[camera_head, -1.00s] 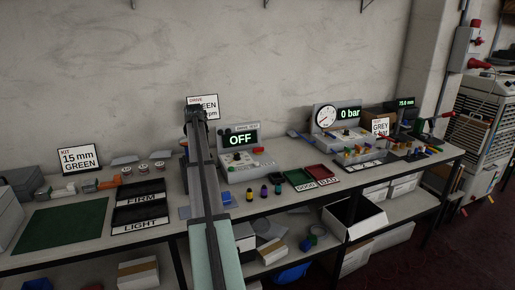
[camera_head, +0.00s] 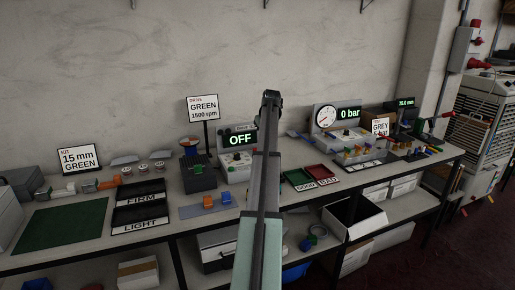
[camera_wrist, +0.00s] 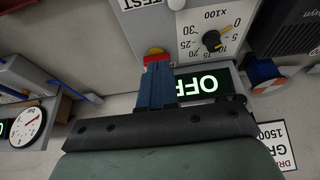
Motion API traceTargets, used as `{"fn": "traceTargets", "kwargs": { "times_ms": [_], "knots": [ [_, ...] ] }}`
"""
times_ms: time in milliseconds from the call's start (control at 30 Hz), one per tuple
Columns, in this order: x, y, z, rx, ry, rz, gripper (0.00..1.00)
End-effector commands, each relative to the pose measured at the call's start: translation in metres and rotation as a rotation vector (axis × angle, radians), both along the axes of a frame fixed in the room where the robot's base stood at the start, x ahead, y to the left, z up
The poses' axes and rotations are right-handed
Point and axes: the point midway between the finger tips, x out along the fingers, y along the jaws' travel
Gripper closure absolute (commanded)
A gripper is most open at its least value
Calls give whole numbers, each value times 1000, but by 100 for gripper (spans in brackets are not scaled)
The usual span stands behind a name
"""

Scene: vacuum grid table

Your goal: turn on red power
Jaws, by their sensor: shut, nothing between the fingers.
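The control unit with a green OFF display (camera_head: 241,139) stands at the back of the table. Its display also shows upside down in the wrist view (camera_wrist: 203,84). A red button on a yellow base (camera_wrist: 154,54) is on the unit's face, partly covered by my fingertips in that view. My gripper (camera_wrist: 158,64) is shut and empty, its blue fingers directly in line with the button; I cannot tell whether they touch. A black-and-yellow dial knob (camera_wrist: 213,41) sits beside it. In the head view, my arm hides the button, and the gripper end (camera_head: 271,97) is at the unit's right side.
A pressure unit reading 0 bar (camera_head: 347,113) stands to the right, with small fittings before it. A GREEN 1500 rpm sign (camera_head: 202,107) stands at left on a post. Red and green trays (camera_head: 320,172) lie right of my arm.

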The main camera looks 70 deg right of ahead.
Motion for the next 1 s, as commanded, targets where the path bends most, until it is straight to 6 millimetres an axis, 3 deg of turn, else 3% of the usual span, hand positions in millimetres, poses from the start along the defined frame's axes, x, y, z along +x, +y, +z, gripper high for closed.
{"fn": "traceTargets", "kwargs": {
  "times_ms": [467, 667, 1000],
  "knots": [
    [1, -2, -5, 1, 0, 0, 100],
    [7, -8, -28, 2, 1, 0, 100],
    [23, -24, -84, 2, 1, 0, 100]
  ]
}}
